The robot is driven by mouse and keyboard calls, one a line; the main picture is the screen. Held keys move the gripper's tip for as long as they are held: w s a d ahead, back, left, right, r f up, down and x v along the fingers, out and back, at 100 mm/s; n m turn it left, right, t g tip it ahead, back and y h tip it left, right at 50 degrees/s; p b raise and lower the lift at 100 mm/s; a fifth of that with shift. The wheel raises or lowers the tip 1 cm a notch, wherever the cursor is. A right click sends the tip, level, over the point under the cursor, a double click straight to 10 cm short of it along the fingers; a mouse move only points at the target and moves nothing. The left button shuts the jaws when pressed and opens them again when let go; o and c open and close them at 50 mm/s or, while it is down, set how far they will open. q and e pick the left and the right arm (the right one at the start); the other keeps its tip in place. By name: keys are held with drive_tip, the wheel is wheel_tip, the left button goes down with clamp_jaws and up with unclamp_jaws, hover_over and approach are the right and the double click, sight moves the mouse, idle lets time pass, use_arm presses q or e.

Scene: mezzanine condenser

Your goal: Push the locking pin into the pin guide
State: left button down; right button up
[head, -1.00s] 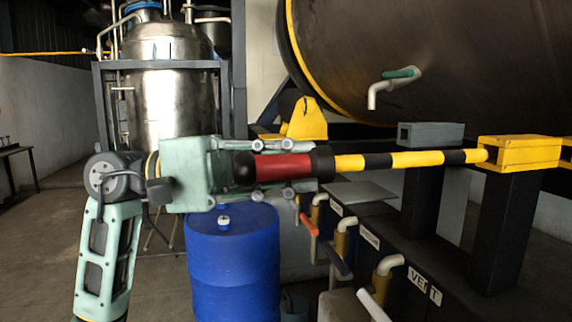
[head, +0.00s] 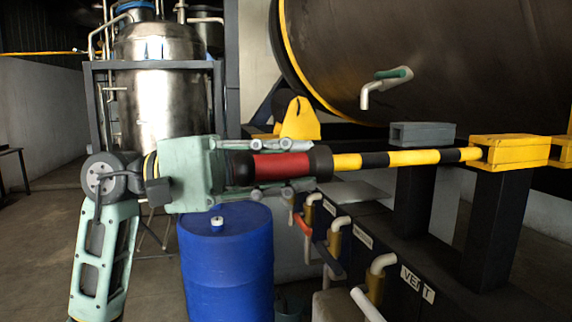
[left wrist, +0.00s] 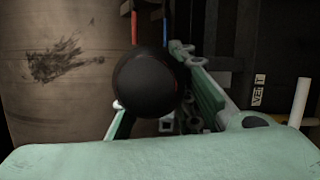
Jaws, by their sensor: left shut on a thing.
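The locking pin (head: 400,159) is a yellow-and-black striped rod with a red handle and black collars. It lies nearly level across the head view. My left gripper (head: 285,167) is shut on the red handle. The pin guide (head: 505,153) is a yellow block with an opening, on a dark post at the right. The rod's far tip is at the guide's left opening; how deep it sits I cannot tell. In the left wrist view the pin's black round end (left wrist: 145,85) sits between the fingers and hides most of the rod. My right gripper is not in view.
A grey block (head: 422,134) stands on another dark post behind the rod. A large dark tank (head: 430,60) with a tap is above. Pipes and a VENT label (head: 417,285) are below. A blue drum (head: 226,260) stands under my left gripper.

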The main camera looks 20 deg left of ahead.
sight(392, 156)
use_arm(q)
drive_tip(key=shift+w+d, duration=0.4)
drive_tip(key=shift+d, duration=0.2)
drive_tip(key=shift+w+d, duration=0.35)
drive_tip(key=shift+d, duration=0.2)
drive_tip(key=shift+d+r, duration=0.1)
drive_tip(key=shift+d, duration=0.05)
drive_tip(key=shift+w+d, duration=0.6)
drive_tip(key=shift+d, duration=0.1)
drive_tip(key=shift+w+d+p, duration=0.2)
drive_tip(key=shift+w+d, duration=0.55)
drive_tip(key=shift+d, duration=0.35)
drive_tip(key=shift+w+d+p, duration=0.15)
drive_tip(key=shift+w+d, duration=0.55)
drive_tip(key=shift+d, duration=0.45)
drive_tip(key=shift+w+d+p, duration=0.2)
drive_tip(key=shift+w+d, duration=0.55)
drive_tip(key=shift+d, duration=0.35)
drive_tip(key=shift+w+d, duration=0.55)
drive_tip(key=shift+d, duration=0.2)
drive_tip(key=shift+d, duration=0.1)
